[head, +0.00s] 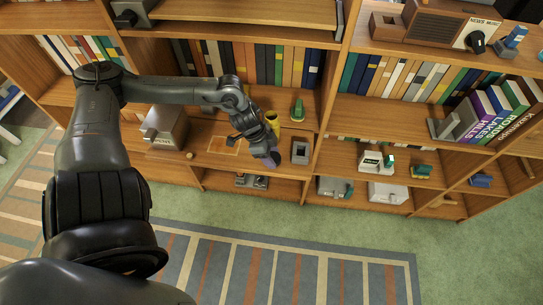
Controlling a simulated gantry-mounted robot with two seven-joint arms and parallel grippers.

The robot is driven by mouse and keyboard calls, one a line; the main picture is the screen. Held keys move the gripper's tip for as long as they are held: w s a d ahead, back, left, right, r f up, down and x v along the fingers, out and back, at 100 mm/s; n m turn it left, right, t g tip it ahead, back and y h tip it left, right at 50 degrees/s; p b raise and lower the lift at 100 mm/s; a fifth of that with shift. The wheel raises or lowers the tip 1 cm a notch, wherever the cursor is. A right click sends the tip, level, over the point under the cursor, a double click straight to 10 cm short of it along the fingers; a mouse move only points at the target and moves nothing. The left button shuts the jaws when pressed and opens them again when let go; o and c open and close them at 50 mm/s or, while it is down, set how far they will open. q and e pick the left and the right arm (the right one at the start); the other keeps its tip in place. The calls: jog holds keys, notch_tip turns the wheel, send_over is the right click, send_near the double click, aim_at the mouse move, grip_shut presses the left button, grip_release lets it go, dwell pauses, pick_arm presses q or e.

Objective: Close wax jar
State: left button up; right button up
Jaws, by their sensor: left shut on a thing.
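My left arm comes in from the left and reaches across to the bookshelf. My left gripper (266,157) points down at the front of the desk-like shelf and is shut on a small purplish thing (273,160), mostly hidden by the fingers. I cannot tell whether this is the wax jar's lid. A yellow cylindrical container (272,121) stands just behind the gripper, partly covered by it; I cannot tell whether it is the wax jar. My right gripper is not in view.
A grey open box (300,152) stands close to the right of the gripper. A green cactus-like thing (298,110) stands behind it. A grey box-like object (164,127) is on the left. Rows of books (262,62) fill the shelf behind. The striped rug (290,270) in front is clear.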

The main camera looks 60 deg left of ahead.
pick_arm(q)
notch_tip(320, 180, up, 7)
jog(key=shift+r+p, duration=0.1)
jog(key=shift+p, duration=0.95)
jog(key=shift+r, duration=0.45)
